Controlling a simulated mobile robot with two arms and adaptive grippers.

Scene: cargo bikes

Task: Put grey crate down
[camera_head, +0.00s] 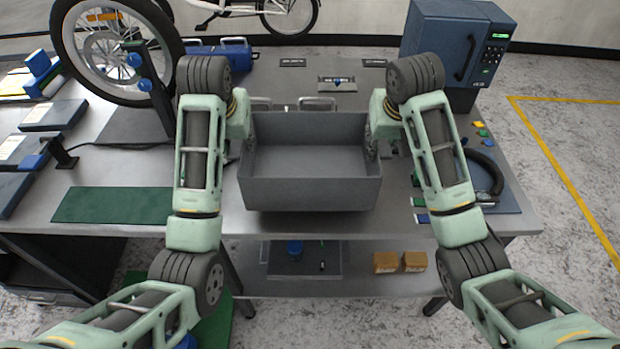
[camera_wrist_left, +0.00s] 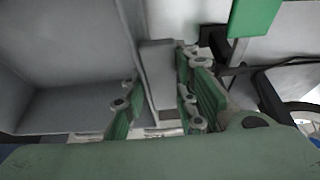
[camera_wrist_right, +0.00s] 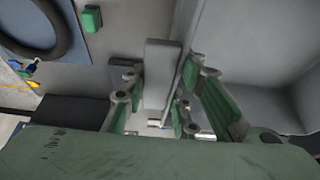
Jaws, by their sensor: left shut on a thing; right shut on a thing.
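The grey crate (camera_head: 310,194) is empty and level, in the middle of the head view at the bench's front edge. A dark shadow shows under its front; I cannot tell whether its base touches the bench. My left gripper (camera_head: 243,130) is at the crate's left side; in the left wrist view its fingers (camera_wrist_left: 155,105) straddle the crate's side wall. My right gripper (camera_head: 377,132) is at the crate's right side; in the right wrist view its fingers (camera_wrist_right: 158,105) close around the wall there. Both fingertips are mostly hidden in the head view.
The metal bench (camera_head: 225,215) has a green mat (camera_head: 115,205) at left and a bike wheel (camera_head: 118,50) behind it. A blue machine (camera_head: 460,45) stands at back right. A blue toolbox (camera_head: 220,52) lies behind.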

